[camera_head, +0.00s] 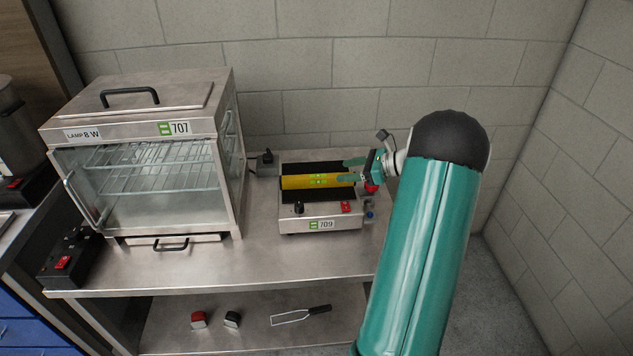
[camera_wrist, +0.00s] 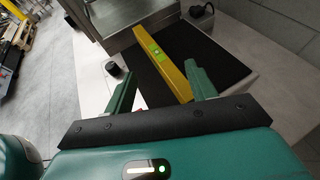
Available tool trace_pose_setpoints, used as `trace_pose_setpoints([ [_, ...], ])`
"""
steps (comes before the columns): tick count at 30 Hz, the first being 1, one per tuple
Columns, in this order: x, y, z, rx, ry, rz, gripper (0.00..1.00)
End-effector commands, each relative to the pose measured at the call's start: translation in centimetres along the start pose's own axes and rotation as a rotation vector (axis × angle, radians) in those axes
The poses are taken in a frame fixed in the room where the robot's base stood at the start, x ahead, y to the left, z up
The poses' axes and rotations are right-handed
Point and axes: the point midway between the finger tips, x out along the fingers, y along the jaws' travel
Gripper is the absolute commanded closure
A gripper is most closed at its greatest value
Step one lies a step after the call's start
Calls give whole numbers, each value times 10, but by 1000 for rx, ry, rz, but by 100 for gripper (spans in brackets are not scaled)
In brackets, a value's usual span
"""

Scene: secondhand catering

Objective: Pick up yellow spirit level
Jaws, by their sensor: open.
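The yellow spirit level (camera_head: 306,182) lies flat on the black top of a small metal appliance labelled 709 (camera_head: 290,222). It has green vials and also shows in the wrist view (camera_wrist: 165,62), running away from me between my fingers. My gripper (camera_head: 354,170) is at the right end of the level, with its teal fingers pointing left. In the wrist view my gripper (camera_wrist: 161,90) is open, with a finger on each side of the level's near end. The right finger looks closer to the level than the left one. I cannot tell whether either touches it.
A glass-sided warming cabinet labelled 707 (camera_head: 150,110) stands left of the appliance on the metal table (camera_head: 210,268). A block wall (camera_head: 330,80) is close behind, another at right. The lower shelf (camera_head: 255,335) holds small items.

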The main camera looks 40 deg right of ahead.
Motion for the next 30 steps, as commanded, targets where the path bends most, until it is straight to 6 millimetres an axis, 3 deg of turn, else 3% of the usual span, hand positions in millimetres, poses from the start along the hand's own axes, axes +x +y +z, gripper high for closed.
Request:
trace_pose_setpoints([
  [3,18,0,0,0,0,2,44],
  [11,39,3,0,-1,0,6,44],
  [18,74,4,-3,-2,1,5,44],
  [26,78,4,-2,-2,1,3,44],
  [30,78,4,-2,-2,1,3,69],
])
